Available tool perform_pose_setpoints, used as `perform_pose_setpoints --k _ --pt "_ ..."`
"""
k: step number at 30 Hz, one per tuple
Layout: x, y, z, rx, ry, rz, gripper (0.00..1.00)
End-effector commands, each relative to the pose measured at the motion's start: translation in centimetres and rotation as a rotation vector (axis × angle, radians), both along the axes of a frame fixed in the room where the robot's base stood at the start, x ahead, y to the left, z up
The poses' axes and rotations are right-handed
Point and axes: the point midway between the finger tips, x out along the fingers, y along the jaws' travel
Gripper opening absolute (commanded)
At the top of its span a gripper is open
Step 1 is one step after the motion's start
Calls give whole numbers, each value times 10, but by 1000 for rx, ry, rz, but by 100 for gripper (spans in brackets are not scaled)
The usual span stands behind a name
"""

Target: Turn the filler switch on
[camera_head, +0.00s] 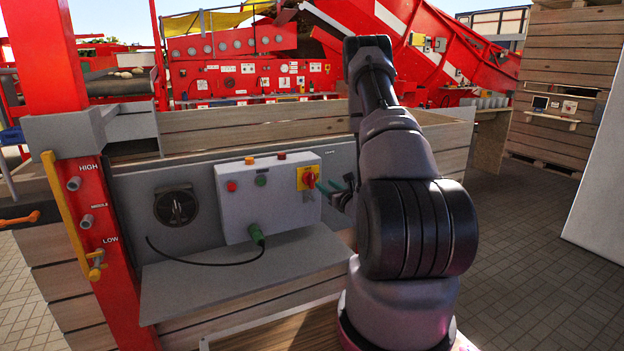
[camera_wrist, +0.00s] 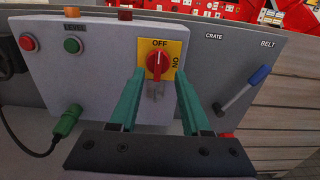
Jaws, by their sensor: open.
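The filler switch (camera_wrist: 157,66) is a red rotary knob on a yellow plate marked OFF at the top and ON at the right. In the wrist view the knob's handle stands about upright, towards OFF. In the head view the switch (camera_head: 309,178) is at the right end of the light grey control box (camera_head: 243,205). My gripper (camera_wrist: 158,90) is open, with its green fingers on either side of the switch, pointing at the box. In the head view my gripper (camera_head: 335,187) is just right of the switch, partly hidden by my arm. I cannot tell whether the fingers touch the knob.
The box also has a red button (camera_wrist: 28,43), a green button (camera_wrist: 72,45) and a green plug (camera_wrist: 66,122) with a black cable. A blue-handled lever (camera_wrist: 243,90) is to the right, by the CRATE and BELT labels. A grey shelf (camera_head: 240,275) is below.

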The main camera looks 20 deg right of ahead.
Motion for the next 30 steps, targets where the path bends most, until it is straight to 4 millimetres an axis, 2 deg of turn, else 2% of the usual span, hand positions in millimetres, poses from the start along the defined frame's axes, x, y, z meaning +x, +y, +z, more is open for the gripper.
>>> perform_pose_setpoints --k 6,12,18,26,28,30 --pt "44 4 1 -1 -4 5 48" --pt "75 4 1 0 -3 5 48" --pt "89 5 1 1 -1 5 48" --pt "91 5 1 1 -1 4 48" --pt "91 5 1 1 -1 4 28" --pt "91 5 1 1 -1 4 2"
